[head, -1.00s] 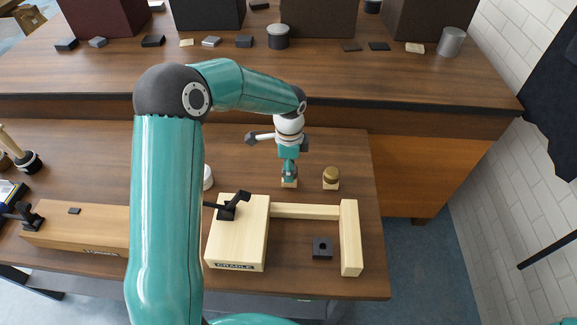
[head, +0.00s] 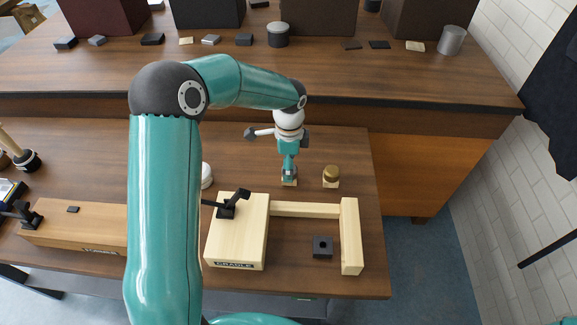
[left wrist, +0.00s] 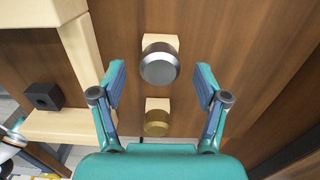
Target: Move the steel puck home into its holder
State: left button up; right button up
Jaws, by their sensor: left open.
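The steel puck (left wrist: 159,66) is a grey round piece on a pale wooden block (left wrist: 168,40) in the left wrist view. In the head view my left gripper (head: 289,170) points down over the pale block (head: 289,183) and hides most of the puck. A dark square block with a round hole (head: 322,247) lies on the table; I cannot tell whether it is the puck's holder. My right gripper is not seen.
A brass puck (head: 331,172) on its own block stands right of the gripper. A wooden frame marked CRADLE (head: 237,265) with a black clamp (head: 233,204) stands in front. A white round piece (head: 207,176) is left. The table's right edge is near.

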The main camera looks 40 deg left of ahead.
pick_arm(q)
notch_tip(320, 180, up, 10)
jog(key=shift+r, duration=0.25)
dwell(0.7)
